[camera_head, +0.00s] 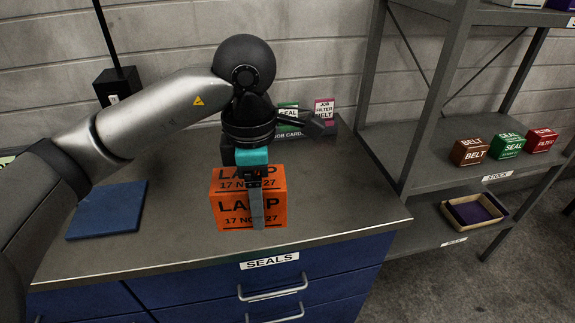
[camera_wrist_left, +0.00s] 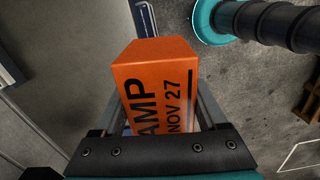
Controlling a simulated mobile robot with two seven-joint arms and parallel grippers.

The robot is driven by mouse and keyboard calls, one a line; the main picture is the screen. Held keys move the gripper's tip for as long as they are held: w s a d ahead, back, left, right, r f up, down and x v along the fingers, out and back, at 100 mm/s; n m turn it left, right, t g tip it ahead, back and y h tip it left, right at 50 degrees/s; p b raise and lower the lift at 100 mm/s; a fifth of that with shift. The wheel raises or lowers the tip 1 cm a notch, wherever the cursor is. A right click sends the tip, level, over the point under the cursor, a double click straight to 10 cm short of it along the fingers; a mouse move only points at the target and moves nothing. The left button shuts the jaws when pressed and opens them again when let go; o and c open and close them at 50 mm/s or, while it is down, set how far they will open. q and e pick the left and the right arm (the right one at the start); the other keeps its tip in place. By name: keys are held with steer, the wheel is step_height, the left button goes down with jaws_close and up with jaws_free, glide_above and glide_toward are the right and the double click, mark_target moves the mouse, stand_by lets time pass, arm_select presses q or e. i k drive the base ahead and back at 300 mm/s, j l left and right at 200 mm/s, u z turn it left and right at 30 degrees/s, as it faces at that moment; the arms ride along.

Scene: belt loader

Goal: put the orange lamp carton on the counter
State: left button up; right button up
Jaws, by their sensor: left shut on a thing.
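The orange lamp carton (camera_head: 230,203) is over the front part of the grey counter (camera_head: 335,200) in the head view. It is upright, with black print on its faces. My left gripper (camera_head: 257,205) reaches down from above, shut on the carton, with one finger across its front. The carton also shows between the two fingers in the left wrist view (camera_wrist_left: 155,85). I cannot tell whether its underside touches the counter, as the contact is hidden. My right gripper is not in view.
A blue mat (camera_head: 107,210) lies on the counter's left. A shelf rack at right holds brown (camera_head: 470,152), green (camera_head: 507,146) and red (camera_head: 541,140) cartons, with a tray (camera_head: 448,226) below. The counter's right side is clear.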

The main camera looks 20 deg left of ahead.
mark_target(297, 189)
steer(key=i, duration=0.85)
